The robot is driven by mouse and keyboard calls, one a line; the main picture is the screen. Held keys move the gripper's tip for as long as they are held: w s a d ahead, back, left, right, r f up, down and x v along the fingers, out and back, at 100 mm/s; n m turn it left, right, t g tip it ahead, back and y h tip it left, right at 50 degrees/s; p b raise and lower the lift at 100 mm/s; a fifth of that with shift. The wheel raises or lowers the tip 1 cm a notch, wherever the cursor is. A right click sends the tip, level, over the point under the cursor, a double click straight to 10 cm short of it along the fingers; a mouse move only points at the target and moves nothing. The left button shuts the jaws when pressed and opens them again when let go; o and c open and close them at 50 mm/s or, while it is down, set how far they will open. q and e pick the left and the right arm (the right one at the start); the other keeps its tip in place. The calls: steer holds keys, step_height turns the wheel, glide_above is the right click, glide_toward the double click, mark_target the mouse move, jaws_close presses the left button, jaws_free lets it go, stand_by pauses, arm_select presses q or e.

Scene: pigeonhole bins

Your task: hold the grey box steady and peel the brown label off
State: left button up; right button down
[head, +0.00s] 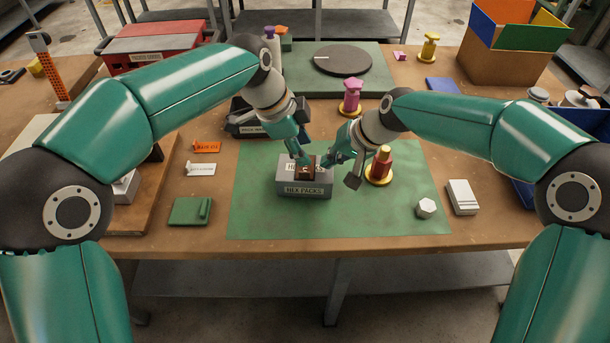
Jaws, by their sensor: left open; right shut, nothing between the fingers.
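The grey box (289,189), marked "HEX PACKS" on its front, sits on the green mat (265,225) near the middle of the table. The brown label (305,173) lies on the box's top face, partly hidden by my grippers. My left gripper (302,161) is open and comes down over the back of the box at the label. My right gripper (326,165) is shut and empty at the box's right top edge, close to the label. The view is too small to tell whether either gripper touches the box or label.
A red and gold stamp-like piece (380,167) stands right of my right gripper. A white hex nut (426,208) and a white block (462,197) lie further right. A green block (190,211) and small tags (200,169) lie left. The mat's front is clear.

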mark_target(303, 172)
steer(key=shift+f, duration=0.65)
arm_select(q)
steer(key=shift+c, duration=0.2)
arm_select(e)
steer(key=shift+s+f, duration=0.2)
steer(key=shift+f, duration=0.2)
arm_select(q)
steer(key=shift+f, duration=3.35)
jaws_close()
steer(key=shift+a, duration=0.1)
